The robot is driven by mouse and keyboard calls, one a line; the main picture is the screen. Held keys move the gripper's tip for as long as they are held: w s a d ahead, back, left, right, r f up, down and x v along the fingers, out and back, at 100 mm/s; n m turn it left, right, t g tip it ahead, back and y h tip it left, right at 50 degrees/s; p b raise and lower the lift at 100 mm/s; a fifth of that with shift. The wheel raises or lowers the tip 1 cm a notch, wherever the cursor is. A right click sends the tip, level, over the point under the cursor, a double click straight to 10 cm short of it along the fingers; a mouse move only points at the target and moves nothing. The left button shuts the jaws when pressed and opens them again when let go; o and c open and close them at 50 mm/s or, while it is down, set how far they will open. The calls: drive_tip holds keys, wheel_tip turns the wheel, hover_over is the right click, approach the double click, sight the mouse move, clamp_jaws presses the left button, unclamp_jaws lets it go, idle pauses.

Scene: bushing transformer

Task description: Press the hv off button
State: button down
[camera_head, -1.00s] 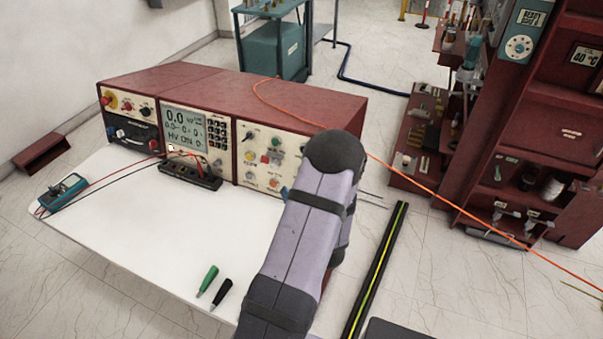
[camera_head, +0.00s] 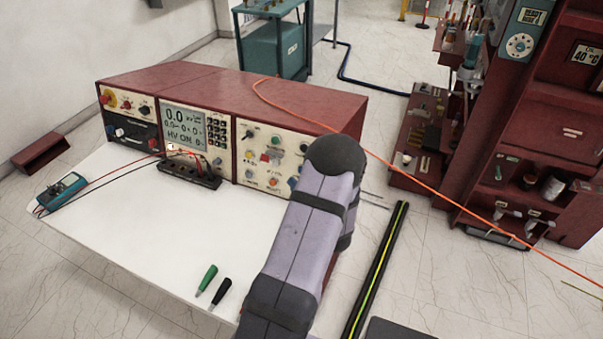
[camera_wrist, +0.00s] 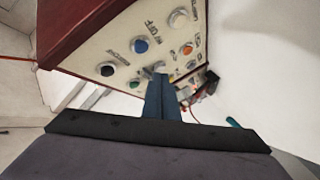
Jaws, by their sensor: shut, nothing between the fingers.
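The red test console (camera_head: 220,86) has a cream right-hand control panel (camera_head: 250,150), partly hidden by my arm in the head view. In the wrist view this panel (camera_wrist: 118,44) is close and tilted. Contact cannot be told. The console screen (camera_head: 185,127) appears to read "HV ON".
The white table (camera_head: 150,225) is mostly bare in front. A black terminal block (camera_head: 190,172), a teal meter (camera_head: 62,190) and green and black probes (camera_head: 206,279) lie on it. An orange cable (camera_head: 400,176) runs over the console and to the right.

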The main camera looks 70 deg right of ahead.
drive_tip(key=shift+d+f+b, duration=0.25)
drive_tip(key=shift+d+b, duration=0.1)
drive_tip(key=shift+d, duration=0.6)
drive_tip(key=shift+d+f+b, duration=0.2)
drive_tip(key=shift+d+b, duration=0.15)
drive_tip(key=shift+d, duration=0.55)
drive_tip(key=shift+d, duration=0.15)
idle(0.7)
drive_tip(key=shift+d+f+b, duration=0.1)
drive_tip(key=shift+d+b, duration=0.2)
drive_tip(key=shift+b, duration=0.05)
drive_tip(key=shift+d+f+b, duration=0.1)
drive_tip(key=shift+d+b, duration=0.2)
drive_tip(key=shift+d, duration=0.15)
idle(0.8)
drive_tip(key=shift+a, duration=0.15)
drive_tip(key=shift+a+r, duration=0.2)
drive_tip(key=shift+a, duration=0.55)
drive_tip(key=shift+a+r+p, duration=0.2)
drive_tip(key=shift+a+p, duration=0.05)
drive_tip(key=shift+a, duration=0.55)
drive_tip(key=shift+a+r+p, duration=0.2)
drive_tip(key=shift+a+p, duration=0.1)
drive_tip(key=shift+a, duration=0.55)
drive_tip(key=shift+a+r+p, duration=0.2)
drive_tip(key=shift+a+p, duration=0.05)
drive_tip(key=shift+a, duration=0.55)
